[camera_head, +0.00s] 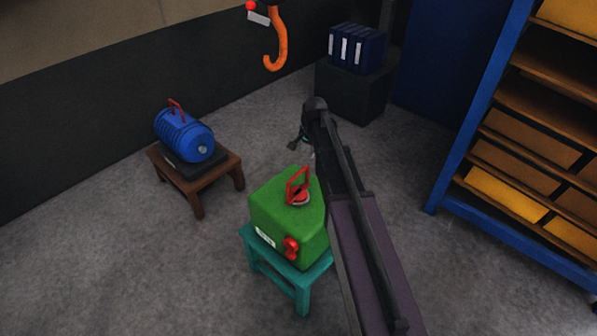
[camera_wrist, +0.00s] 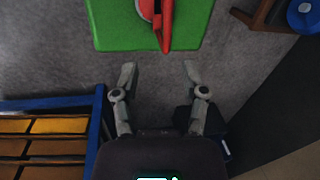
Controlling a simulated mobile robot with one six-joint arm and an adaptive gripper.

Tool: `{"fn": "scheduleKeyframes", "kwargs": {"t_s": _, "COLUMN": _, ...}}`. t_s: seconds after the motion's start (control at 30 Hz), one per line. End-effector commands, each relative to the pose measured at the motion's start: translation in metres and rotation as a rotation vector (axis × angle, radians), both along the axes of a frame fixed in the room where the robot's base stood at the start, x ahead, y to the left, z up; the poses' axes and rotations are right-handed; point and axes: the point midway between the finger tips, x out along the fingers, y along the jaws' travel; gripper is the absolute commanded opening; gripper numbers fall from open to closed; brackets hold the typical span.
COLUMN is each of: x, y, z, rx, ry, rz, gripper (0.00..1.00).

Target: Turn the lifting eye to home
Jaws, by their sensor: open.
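A green block-shaped casting (camera_head: 277,215) sits on a teal stool (camera_head: 268,265). A red lifting eye (camera_head: 299,184) stands upright on its top, on a round base. A second red part (camera_head: 291,247) is on the casting's front side, beside a white label. My gripper (camera_head: 304,147) is beyond the casting in the head view. In the wrist view my gripper (camera_wrist: 160,72) is open and empty. Its fingertips are apart from the green casting (camera_wrist: 112,30) and the red lifting eye (camera_wrist: 165,22), which show at the top edge, partly cut off.
A blue motor (camera_head: 184,136) with a red handle rests on a brown wooden stool (camera_head: 196,190) at left. An orange hook (camera_head: 276,45) hangs at the top. A blue shelf rack (camera_head: 478,105) stands at right, and a dark box (camera_head: 352,92) with blue binders stands behind. Grey floor between is clear.

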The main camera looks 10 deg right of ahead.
Motion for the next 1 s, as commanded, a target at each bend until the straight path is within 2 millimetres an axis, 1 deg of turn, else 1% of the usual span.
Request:
{"fn": "scheduleKeyframes", "kwargs": {"t_s": 0.03, "x": 0.011, "y": -0.001, "z": 0.001, "rx": 0.007, "ry": -0.001, "rz": -0.023, "gripper": 0.56}}
{"fn": "scheduleKeyframes", "kwargs": {"t_s": 0.13, "x": 0.017, "y": -0.002, "z": 0.001, "rx": 0.016, "ry": -0.004, "rz": -0.052, "gripper": 0.56}}
{"fn": "scheduleKeyframes", "kwargs": {"t_s": 0.63, "x": 0.017, "y": -0.003, "z": -0.001, "rx": 0.016, "ry": -0.003, "rz": -0.058, "gripper": 0.56}}
{"fn": "scheduleKeyframes", "kwargs": {"t_s": 0.87, "x": 0.018, "y": -0.002, "z": -0.011, "rx": 0.016, "ry": -0.003, "rz": -0.057, "gripper": 0.56}}
{"fn": "scheduleKeyframes", "kwargs": {"t_s": 1.0, "x": 0.019, "y": -0.001, "z": -0.021, "rx": 0.016, "ry": -0.003, "rz": -0.058, "gripper": 0.56}}
